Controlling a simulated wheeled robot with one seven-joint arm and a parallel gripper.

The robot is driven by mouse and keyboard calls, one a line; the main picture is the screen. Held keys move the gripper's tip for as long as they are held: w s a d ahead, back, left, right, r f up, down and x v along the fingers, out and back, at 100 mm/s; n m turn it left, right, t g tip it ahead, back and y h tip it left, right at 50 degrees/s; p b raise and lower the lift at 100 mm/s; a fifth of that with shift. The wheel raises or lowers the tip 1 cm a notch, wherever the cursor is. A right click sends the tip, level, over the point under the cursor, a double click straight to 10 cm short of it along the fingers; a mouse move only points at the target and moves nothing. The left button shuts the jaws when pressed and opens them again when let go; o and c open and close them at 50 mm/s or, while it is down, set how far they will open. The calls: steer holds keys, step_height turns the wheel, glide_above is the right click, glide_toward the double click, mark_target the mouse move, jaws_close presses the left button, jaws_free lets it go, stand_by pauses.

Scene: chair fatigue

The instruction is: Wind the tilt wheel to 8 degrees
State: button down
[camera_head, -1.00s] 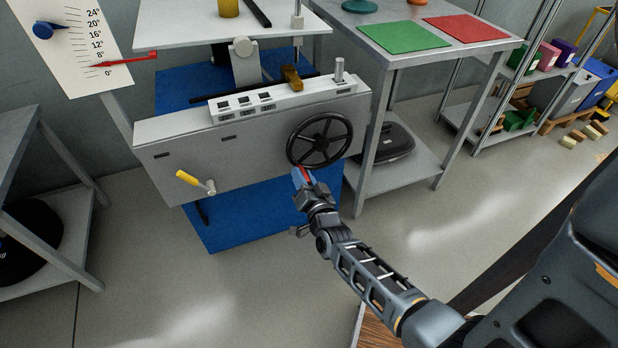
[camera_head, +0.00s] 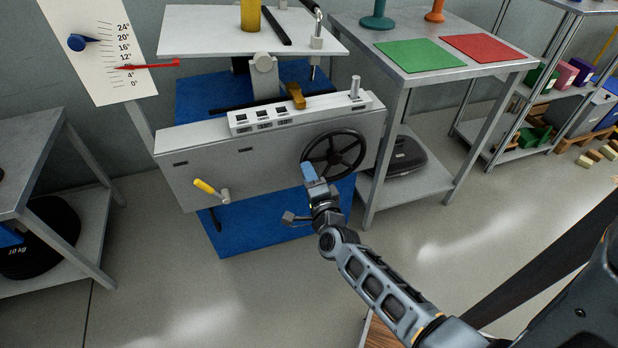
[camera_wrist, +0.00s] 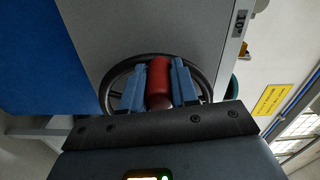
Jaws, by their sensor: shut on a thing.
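The black tilt wheel (camera_head: 354,167) is on the right of the grey front panel. My gripper (camera_head: 308,172) is at the lower left of its rim. In the wrist view my gripper (camera_wrist: 159,85) has its two blue fingers closed around the wheel's red handle (camera_wrist: 160,76), with the rim (camera_wrist: 104,92) behind. In the head view the fingers hide the handle. The white gauge board (camera_head: 95,85) at upper left has degree marks from 0 to 24. Its red pointer (camera_head: 150,65) lies at about the 8 mark, covering that label.
A yellow-handled crank (camera_head: 208,190) is on the panel's left. A white platform (camera_head: 200,32) stands above the panel. A side table with a green mat (camera_head: 420,54) and red mat (camera_head: 483,47) is at right. A grey bench (camera_head: 90,190) is at left.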

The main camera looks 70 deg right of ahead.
steer(key=shift+s+r+m, duration=0.1)
steer(key=shift+r+m, duration=0.1)
steer(key=shift+m, duration=0.1)
steer(key=c, duration=0.9)
jaws_free()
steer(key=shift+o, duration=0.2)
steer(key=v, duration=0.7)
steer(key=shift+s+a, duration=0.25)
